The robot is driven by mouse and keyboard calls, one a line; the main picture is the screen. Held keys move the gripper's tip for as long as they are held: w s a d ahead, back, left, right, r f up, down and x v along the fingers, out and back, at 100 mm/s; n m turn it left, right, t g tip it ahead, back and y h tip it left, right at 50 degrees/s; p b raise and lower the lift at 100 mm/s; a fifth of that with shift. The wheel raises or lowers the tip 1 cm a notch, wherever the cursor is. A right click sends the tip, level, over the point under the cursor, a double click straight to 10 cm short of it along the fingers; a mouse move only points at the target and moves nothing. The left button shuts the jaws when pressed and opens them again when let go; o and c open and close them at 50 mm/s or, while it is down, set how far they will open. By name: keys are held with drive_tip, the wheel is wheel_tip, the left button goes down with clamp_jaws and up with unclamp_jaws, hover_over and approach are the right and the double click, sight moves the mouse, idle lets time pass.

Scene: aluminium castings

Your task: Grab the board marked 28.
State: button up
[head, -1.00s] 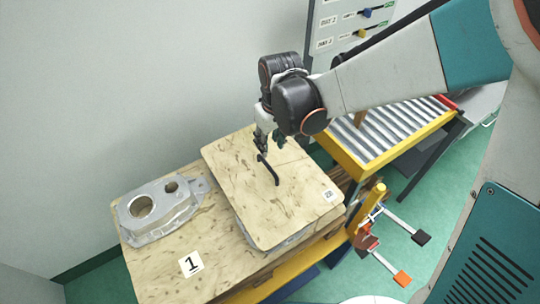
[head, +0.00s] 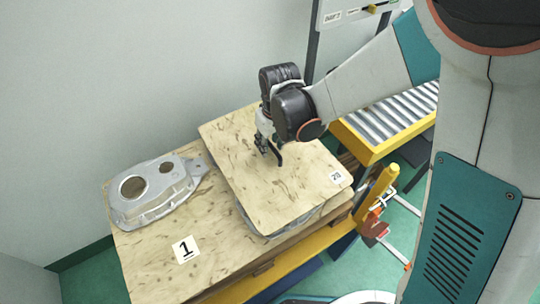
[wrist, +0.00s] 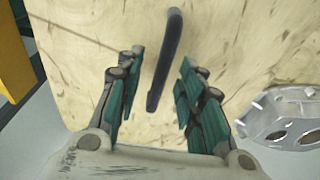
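The board marked 28 (head: 265,190) is a flat, light wooden panel with a small "28" label (head: 337,177) near its right corner. It lies raised on top of a metal casting, over the larger wooden surface marked 1. A black bar handle (wrist: 166,55) stands on the board. My gripper (head: 268,150) is over the board at the handle. In the wrist view my gripper (wrist: 158,90) is open, with its green-padded fingers on either side of the handle's near end and a gap on both sides.
A grey casting with round holes (head: 155,190) lies on the left of the surface marked 1 (head: 150,255); it also shows in the wrist view (wrist: 285,115). A yellow-framed roller conveyor (head: 390,125) stands behind on the right. A yellow clamp post (head: 380,190) rises beside the board.

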drive_tip(key=shift+w+f, duration=0.1)
drive_tip(key=shift+f, duration=0.5)
drive_tip(key=shift+r, duration=0.1)
clamp_jaws()
drive_tip(key=shift+r, duration=0.1)
